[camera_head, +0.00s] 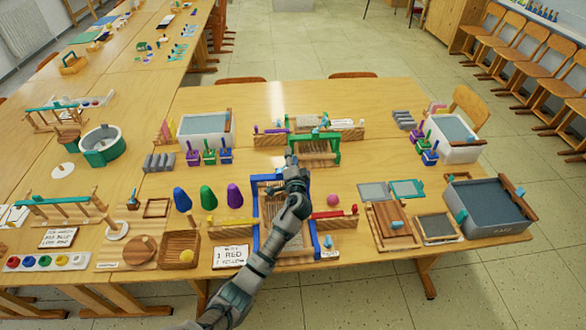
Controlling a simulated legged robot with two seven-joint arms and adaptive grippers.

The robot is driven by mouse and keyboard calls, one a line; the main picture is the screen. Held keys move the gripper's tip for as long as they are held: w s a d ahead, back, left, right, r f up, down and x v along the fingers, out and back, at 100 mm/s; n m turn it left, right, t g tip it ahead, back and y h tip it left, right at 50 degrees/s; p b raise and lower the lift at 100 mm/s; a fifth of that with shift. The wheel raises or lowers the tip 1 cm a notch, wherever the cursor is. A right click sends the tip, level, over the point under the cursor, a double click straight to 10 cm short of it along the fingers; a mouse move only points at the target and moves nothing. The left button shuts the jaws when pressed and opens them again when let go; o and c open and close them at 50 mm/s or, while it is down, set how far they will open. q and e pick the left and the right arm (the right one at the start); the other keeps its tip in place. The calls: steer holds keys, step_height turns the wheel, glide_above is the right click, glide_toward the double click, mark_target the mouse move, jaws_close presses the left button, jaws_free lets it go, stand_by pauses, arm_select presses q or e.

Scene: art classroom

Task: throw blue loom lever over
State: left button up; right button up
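A small loom with a blue frame (256,212) stands near the front middle of the table. Blue bars show at its left and right sides, and its middle is hidden behind my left arm. I cannot tell for sure which blue bar is the lever. My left gripper (291,160) reaches over the blue loom, with its tip near the loom's far bar and just short of a green-framed loom (337,150). Its fingers are too small to tell open from shut, and I see nothing held. My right gripper is out of view.
A red bar (334,213) and a pink ball (333,200) are right of the blue loom. Blue, green and purple cones (207,197) stand to its left. A card (230,256) and a wooden box (179,249) lie front left. A grey-filled tub (490,207) is at right.

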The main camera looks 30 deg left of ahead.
arm_select(q)
steer(key=v, duration=1)
steer(key=shift+s, duration=0.3)
steer(key=shift+d+f, duration=0.1)
